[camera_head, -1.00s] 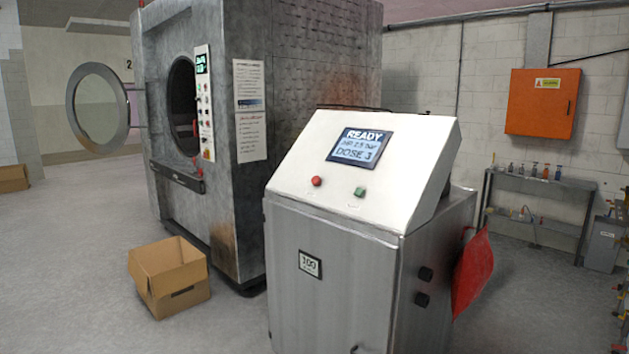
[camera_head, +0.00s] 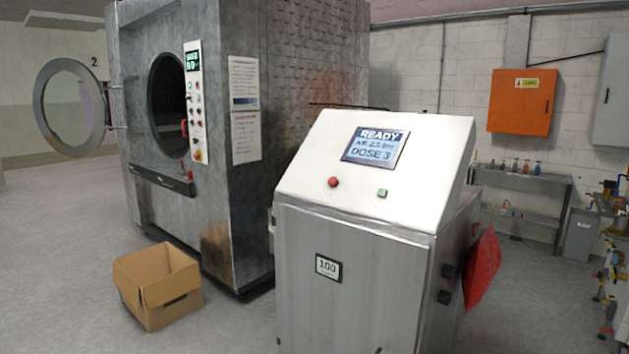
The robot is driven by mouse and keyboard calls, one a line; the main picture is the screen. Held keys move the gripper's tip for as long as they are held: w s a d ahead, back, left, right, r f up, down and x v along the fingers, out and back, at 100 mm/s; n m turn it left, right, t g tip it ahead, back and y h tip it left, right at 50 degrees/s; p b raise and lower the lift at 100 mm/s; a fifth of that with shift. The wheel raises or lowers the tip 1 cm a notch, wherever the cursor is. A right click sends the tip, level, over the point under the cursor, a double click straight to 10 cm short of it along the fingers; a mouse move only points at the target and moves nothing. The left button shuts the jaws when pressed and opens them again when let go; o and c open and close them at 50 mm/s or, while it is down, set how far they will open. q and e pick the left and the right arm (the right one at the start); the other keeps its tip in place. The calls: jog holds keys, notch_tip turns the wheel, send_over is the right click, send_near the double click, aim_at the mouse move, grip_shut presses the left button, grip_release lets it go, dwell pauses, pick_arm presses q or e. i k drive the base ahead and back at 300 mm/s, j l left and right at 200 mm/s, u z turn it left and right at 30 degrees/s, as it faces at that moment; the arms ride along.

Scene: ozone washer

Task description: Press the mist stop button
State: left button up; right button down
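A metal console (camera_head: 350,290) with a sloped white top panel stands in the middle of the head view. Its screen (camera_head: 375,147) reads READY and DOSE 3, with a smaller line between. Below the screen are a round red button (camera_head: 333,182) on the left and a small green button (camera_head: 382,193) on the right. Any labels by them are too small to read. Neither of my grippers is in view.
A large grey washer (camera_head: 225,60) with its round door (camera_head: 72,107) open stands behind on the left. An open cardboard box (camera_head: 158,290) lies on the floor before it. A red item (camera_head: 484,268) hangs on the console's right side. Shelves (camera_head: 520,195) stand at the back right.

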aim_at(333, 182)
jog(key=i+j+z, duration=0.15)
jog(key=i+j, duration=0.2)
jog(key=i+j+z, duration=0.2)
jog(key=i+j, duration=0.15)
jog(key=i+j+z, duration=0.15)
jog(key=i+j, duration=0.15)
jog(key=j, duration=0.3)
jog(key=i+j+z, duration=0.2)
jog(key=i+j, duration=0.4)
jog(key=i+j+z, duration=0.15)
jog(key=i+j, duration=0.4)
jog(key=j, duration=0.25)
